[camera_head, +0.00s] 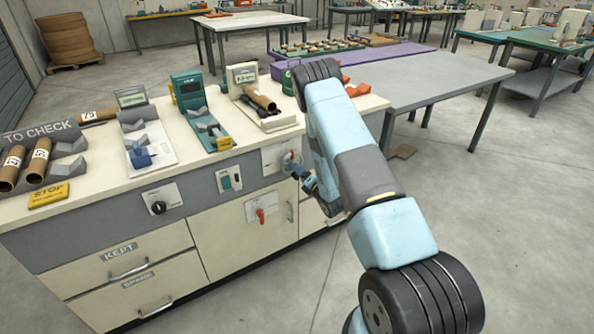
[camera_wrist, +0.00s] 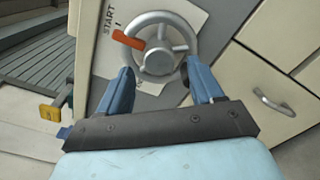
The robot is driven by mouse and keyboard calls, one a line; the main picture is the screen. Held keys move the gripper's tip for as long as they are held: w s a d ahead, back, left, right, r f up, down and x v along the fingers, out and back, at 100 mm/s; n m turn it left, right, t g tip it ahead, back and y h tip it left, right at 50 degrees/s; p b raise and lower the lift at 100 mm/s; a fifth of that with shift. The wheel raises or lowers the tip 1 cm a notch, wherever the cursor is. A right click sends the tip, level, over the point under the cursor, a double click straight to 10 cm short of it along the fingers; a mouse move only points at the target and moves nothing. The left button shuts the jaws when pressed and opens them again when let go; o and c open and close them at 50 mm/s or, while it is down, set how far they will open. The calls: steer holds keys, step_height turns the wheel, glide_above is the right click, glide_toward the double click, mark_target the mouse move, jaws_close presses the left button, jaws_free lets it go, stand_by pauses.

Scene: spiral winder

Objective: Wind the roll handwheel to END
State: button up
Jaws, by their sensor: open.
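The roll handwheel (camera_wrist: 152,17) is a silver spoked wheel on a white plate in the wrist view. An orange arm (camera_wrist: 128,40) reaches from its hub to the left, near the printed word START (camera_wrist: 109,24). No END mark is readable. My gripper (camera_wrist: 160,74) is open, with its blue fingers at the lower left and lower right of the wheel. I cannot tell whether either finger touches the rim. In the head view the handwheel (camera_head: 291,161) sits on the cabinet front, and my gripper (camera_head: 308,183) is beside it, partly hidden by my arm.
A plate with a red lever (camera_head: 261,216) is left of and below the handwheel. A black knob (camera_head: 158,207) and drawers with handles (camera_head: 128,268) are further left. Gauges and cardboard tubes (camera_head: 259,97) stand on the counter. The floor in front is clear.

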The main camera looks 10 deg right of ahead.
mark_target(298, 176)
steer(key=shift+x, duration=1.55)
steer(key=shift+c, duration=0.4)
